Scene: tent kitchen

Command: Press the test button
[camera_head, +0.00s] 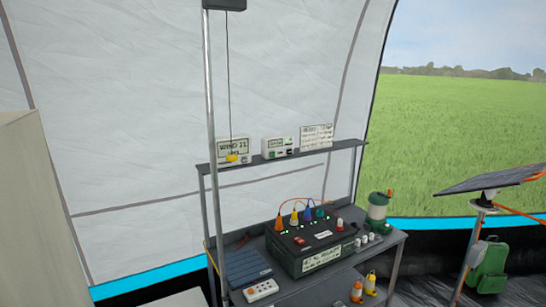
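No test button can be told apart at this size. A small pale box with dark and green details (281,147) stands on the upper shelf of a metal rack; its small parts are too fine to make out. A dark green power box (312,247) sits on the rack's lower table, with coloured cone plugs and small lights on top. Its front bears a white label whose text I cannot read clearly. Neither of my grippers shows in the head view.
The shelf (340,147) also holds two written signs. A yellow pull (232,158) hangs on a cord beside a metal pole (212,110). A lantern (377,207) and a white power strip (262,290) flank the power box. A solar panel (493,179) stands right.

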